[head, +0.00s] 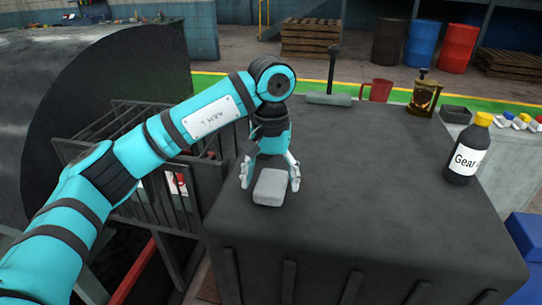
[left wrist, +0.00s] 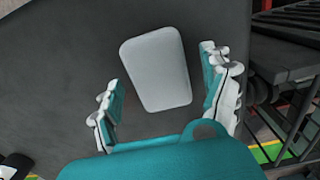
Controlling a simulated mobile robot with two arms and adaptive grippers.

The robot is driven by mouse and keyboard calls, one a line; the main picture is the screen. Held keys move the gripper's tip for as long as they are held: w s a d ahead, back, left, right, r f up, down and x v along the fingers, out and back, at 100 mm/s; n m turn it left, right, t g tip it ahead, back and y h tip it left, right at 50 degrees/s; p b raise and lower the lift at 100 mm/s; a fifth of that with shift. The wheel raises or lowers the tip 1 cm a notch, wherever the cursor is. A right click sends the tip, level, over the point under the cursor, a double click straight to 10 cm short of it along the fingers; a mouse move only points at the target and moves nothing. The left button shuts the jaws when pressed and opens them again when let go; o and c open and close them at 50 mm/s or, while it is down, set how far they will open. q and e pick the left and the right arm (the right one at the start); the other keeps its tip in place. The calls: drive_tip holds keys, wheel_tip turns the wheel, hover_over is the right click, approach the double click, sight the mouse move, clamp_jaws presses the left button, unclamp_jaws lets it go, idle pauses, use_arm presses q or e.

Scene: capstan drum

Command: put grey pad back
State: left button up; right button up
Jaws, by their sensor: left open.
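The grey pad (head: 270,187) is a light grey rounded block lying on the dark top of a large block-like stand (head: 360,215), near its left front. My left gripper (head: 270,178) is open, pointing down, with one finger on each side of the pad. In the left wrist view the pad (left wrist: 156,68) lies between and a little beyond the open fingertips (left wrist: 162,72), with a gap on both sides. I cannot tell how high the fingertips are above the top. My right gripper is not in view.
A black bottle with a white label (head: 467,150) stands at the right of the top. A hammer-like tool (head: 330,98), a red mug (head: 377,90) and a brass lantern-like item (head: 424,95) stand along the back. A dark railing (head: 150,150) borders the left. The middle is clear.

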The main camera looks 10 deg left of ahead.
sight(271, 181)
use_arm(q)
wheel_tip(271, 181, up, 11)
drive_tip(key=b, duration=0.1)
drive_tip(key=shift+r, duration=0.2)
